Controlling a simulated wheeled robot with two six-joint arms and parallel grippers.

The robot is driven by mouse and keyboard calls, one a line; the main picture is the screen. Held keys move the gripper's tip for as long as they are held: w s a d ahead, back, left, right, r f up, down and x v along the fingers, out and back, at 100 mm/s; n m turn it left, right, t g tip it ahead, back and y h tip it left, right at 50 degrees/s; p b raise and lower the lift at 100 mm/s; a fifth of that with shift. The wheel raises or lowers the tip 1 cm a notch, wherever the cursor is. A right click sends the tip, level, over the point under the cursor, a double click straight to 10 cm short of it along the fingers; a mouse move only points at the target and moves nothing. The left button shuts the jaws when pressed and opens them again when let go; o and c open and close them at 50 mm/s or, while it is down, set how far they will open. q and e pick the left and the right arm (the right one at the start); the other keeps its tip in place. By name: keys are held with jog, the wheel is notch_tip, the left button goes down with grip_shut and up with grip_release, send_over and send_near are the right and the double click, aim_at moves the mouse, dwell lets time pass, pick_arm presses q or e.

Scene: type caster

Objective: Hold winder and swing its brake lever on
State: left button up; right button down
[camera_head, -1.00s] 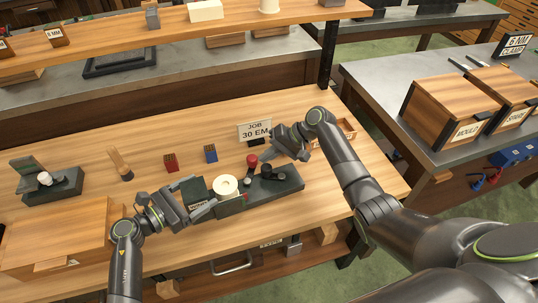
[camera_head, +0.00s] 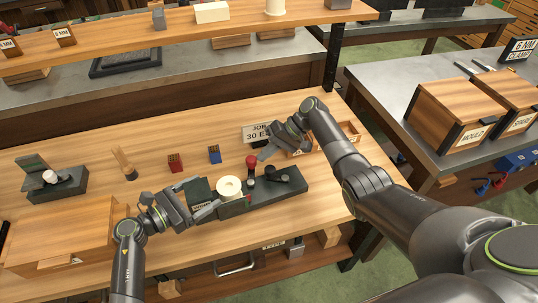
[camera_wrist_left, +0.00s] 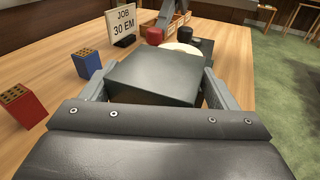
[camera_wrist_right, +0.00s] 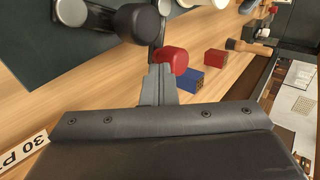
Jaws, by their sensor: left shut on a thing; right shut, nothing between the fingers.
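The winder (camera_head: 285,190) is a dark green base with a white spool (camera_head: 229,187), a black crank (camera_head: 284,172) and an upright lever with a red knob (camera_head: 251,161). My left gripper (camera_head: 205,208) is shut on the dark block (camera_head: 196,188) at the winder's left end; the block fills the jaws in the left wrist view (camera_wrist_left: 155,78). My right gripper (camera_head: 265,155) is shut and empty, just right of the red knob. In the right wrist view its fingertips (camera_wrist_right: 161,72) are close beside the red knob (camera_wrist_right: 172,57); contact cannot be told.
A red block (camera_head: 175,163) and a blue block (camera_head: 214,154) stand behind the winder. A JOB 30 EM sign (camera_head: 256,133) is behind my right gripper. A wooden box (camera_head: 60,235) and a dark device (camera_head: 58,183) are at left. The table's front edge is close.

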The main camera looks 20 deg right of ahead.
jog(key=shift+w+a, duration=0.85)
jog(key=shift+a, duration=0.3)
jog(key=shift+w+a, duration=0.25)
jog(key=shift+a, duration=0.4)
jog(key=shift+w+a, duration=0.25)
jog(key=shift+a, duration=1.6)
jog(key=shift+d, duration=0.1)
